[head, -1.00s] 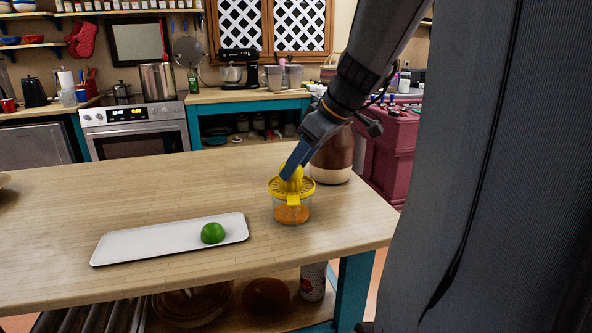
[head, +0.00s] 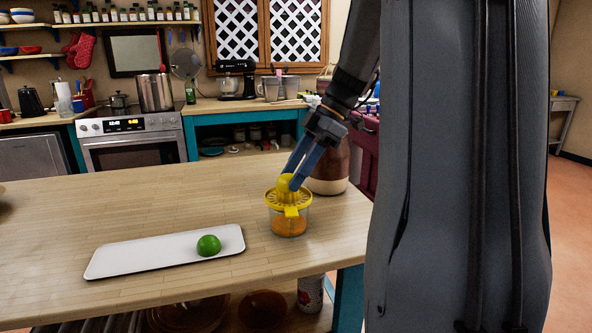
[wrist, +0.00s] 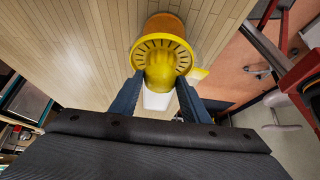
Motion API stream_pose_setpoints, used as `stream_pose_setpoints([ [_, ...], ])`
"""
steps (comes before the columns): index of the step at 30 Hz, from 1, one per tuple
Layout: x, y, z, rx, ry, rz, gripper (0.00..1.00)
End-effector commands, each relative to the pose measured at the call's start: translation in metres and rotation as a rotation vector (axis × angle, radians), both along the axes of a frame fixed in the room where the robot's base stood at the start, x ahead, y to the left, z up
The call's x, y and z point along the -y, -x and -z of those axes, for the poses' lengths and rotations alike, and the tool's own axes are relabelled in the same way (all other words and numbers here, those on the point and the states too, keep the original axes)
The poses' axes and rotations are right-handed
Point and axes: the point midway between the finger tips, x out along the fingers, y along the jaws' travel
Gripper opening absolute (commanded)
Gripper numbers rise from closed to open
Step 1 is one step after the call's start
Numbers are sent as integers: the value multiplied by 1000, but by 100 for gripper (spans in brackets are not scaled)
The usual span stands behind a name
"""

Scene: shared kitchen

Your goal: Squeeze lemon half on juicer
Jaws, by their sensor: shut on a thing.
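The juicer (head: 289,211) stands upright on the wooden table, with a yellow slotted top and a clear cup holding orange juice. In the wrist view its yellow rim (wrist: 180,50) rings the lemon half. The lemon half (head: 284,184), a yellow dome, sits over the middle of the juicer top. It also shows between the fingers in the wrist view (wrist: 160,74). My gripper (head: 298,180) comes down from the upper right, its blue fingers shut on the lemon half. The reaming cone is hidden.
A white tray (head: 130,259) with a green lime-like piece (head: 208,245) lies left of the juicer. A brown and cream jar (head: 329,184) stands close behind on the right. The table's left middle (head: 120,205) is clear. The stove (head: 130,142) and counters are beyond.

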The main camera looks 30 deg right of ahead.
Motion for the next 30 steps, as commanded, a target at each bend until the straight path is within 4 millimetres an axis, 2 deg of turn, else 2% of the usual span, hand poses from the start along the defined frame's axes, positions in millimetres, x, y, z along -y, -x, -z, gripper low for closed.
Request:
stream_pose_setpoints([
  [4,1,-1,1,-1,3,-77,20],
  [14,1,-1,-1,0,3,-78,20],
  [30,1,-1,-49,1,2,-77,20],
])
